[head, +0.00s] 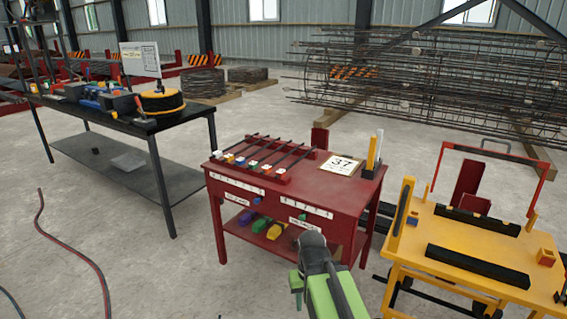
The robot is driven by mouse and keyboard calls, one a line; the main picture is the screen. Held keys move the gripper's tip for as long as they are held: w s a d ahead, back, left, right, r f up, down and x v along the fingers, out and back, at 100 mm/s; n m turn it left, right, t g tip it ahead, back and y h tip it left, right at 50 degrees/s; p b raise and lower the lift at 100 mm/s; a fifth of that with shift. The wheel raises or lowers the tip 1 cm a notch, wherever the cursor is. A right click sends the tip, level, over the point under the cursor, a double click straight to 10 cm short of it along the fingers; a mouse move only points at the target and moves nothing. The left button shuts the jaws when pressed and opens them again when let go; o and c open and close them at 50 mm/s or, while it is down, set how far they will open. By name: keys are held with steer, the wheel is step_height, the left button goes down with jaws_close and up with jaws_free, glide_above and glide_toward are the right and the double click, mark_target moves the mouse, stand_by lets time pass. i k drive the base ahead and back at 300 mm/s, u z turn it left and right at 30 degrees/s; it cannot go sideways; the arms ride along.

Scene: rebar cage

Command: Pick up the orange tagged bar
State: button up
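Several dark bars lie side by side on a red rack on the red table (330,187). Each has a small coloured tag at its near end. The orange tagged bar (267,168) seems to be one toward the right of the row; the tags are small and their colours are hard to tell apart. My gripper (311,243) is at the end of my green arm, at the bottom middle of the head view. It appears in front of the table's lower right part, apart from the bars. Its fingertips are not clear, and nothing shows held in it.
A yellow cart (470,245) stands close at right, a black workbench (130,118) at left. Hoses (75,255) cross the open floor.

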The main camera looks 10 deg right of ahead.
mark_target(266, 169)
steer(key=z, duration=0.1)
steer(key=i, duration=1)
steer(key=u, duration=0.1)
